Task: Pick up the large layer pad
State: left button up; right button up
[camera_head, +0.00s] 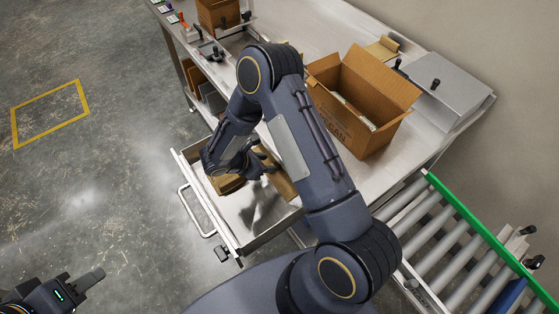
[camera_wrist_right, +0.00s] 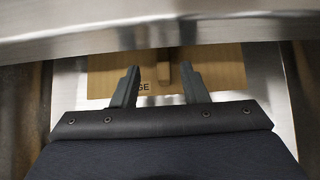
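The large layer pad (camera_wrist_right: 225,75) is a flat brown cardboard sheet lying in the open drawer (camera_head: 230,241). Lettering ending in "GE" shows on it in the right wrist view, and a raised tab (camera_wrist_right: 164,72) stands on it. My right gripper (camera_wrist_right: 159,72) is open over the pad, with the tab between its two fingers and gaps on both sides. In the head view my right gripper (camera_head: 262,163) is inside the drawer, and my arm partly hides the cardboard (camera_head: 283,186) there. My left gripper (camera_head: 75,285) is at the bottom left, away from the drawer; its finger gap is unclear.
An open cardboard box (camera_head: 345,118) stands on the steel bench (camera_head: 320,35) with pale contents. A grey sloped unit (camera_head: 458,92) is beyond it. A roller conveyor (camera_head: 450,240) with a green rail is at the right. The drawer's metal edge (camera_wrist_right: 160,32) crosses close to the right wrist camera.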

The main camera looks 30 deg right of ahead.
aim_at(276, 163)
jog(key=shift+s+d+f, duration=0.1)
jog(key=shift+d+f, duration=0.1)
jog(key=shift+d, duration=0.25)
jog(key=p+x, duration=0.1)
jog(key=x, duration=0.3)
jog(key=shift+s+d+r+p, duration=0.1)
jog(key=shift+r+p, duration=0.05)
jog(key=shift+p, duration=0.2)
jog(key=shift+d+f, duration=0.25)
jog(key=shift+f, duration=0.05)
grip_shut()
